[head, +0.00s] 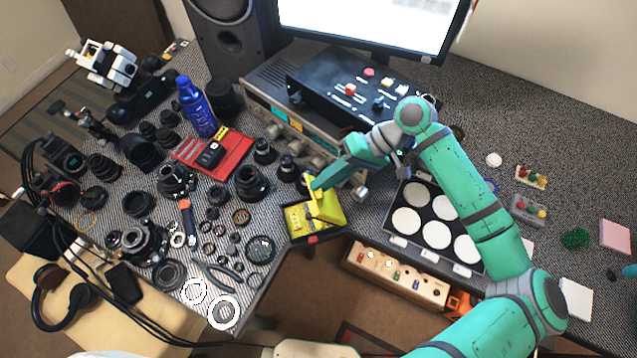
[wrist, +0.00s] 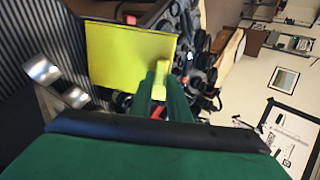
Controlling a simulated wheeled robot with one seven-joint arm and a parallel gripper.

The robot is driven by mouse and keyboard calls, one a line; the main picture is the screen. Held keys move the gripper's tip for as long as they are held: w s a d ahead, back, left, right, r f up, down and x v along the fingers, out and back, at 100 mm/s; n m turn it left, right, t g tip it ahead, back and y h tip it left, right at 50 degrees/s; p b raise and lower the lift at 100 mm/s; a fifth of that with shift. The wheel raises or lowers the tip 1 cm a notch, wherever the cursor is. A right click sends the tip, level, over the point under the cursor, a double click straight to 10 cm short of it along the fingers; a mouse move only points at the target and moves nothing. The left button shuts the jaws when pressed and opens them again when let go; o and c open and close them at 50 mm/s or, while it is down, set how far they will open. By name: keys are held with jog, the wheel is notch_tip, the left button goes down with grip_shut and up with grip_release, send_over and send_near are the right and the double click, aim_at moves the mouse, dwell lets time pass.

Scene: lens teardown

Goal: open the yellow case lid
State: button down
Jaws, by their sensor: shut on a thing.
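The yellow case (head: 298,221) sits at the front edge of the desk, near the middle of the head view. Its yellow lid (head: 329,207) is raised and tilted, and the inside of the case shows to the left of it. My gripper (head: 316,186) reaches in from the upper right and is shut on a small yellow tab at the lid's edge. In the wrist view the lid (wrist: 125,55) is a flat yellow panel, and the tab (wrist: 161,75) is between my green fingers (wrist: 160,92). The hinge is not clearly visible.
Lens parts and rings crowd the desk to the left, with a red tray (head: 236,160) and blue bottle (head: 194,108). A tray of white discs (head: 398,239) lies right of the case. Stacked electronics (head: 275,98) stand behind.

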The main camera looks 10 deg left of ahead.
jog(key=shift+w+d+f, duration=0.15)
jog(key=shift+d+f, duration=0.2)
jog(key=shift+d, duration=0.3)
jog(key=c, duration=1.8)
grip_release()
jog(key=shift+o, duration=0.4)
